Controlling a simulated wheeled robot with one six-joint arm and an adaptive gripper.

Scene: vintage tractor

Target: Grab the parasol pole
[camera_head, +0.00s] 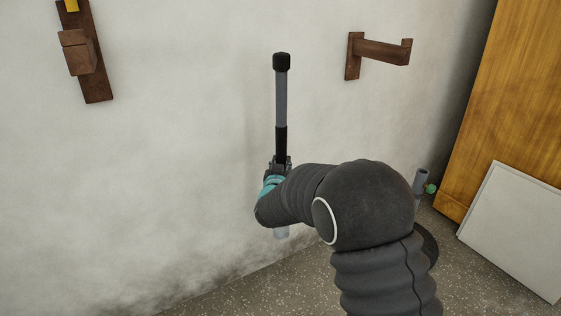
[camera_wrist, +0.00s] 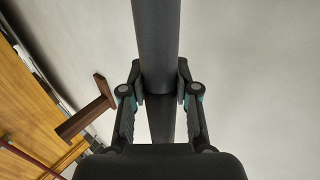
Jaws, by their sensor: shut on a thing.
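The parasol pole (camera_head: 281,100) is a grey tube with a black cap on top and a black band lower down. It stands about upright in front of the white wall in the head view. My gripper (camera_head: 280,162) is shut on the pole at the black band. In the wrist view the pole (camera_wrist: 156,45) runs between both fingers of my gripper (camera_wrist: 160,90). A short light-grey lower end of the pole shows below my wrist. My arm hides the part in between.
Wooden wall brackets hang at right (camera_head: 381,52) and at upper left (camera_head: 84,52). A dark round base with a short grey tube (camera_head: 421,182) and green knob stands on the floor behind my arm. A white panel (camera_head: 515,230) leans against a wooden cabinet (camera_head: 520,110) at right.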

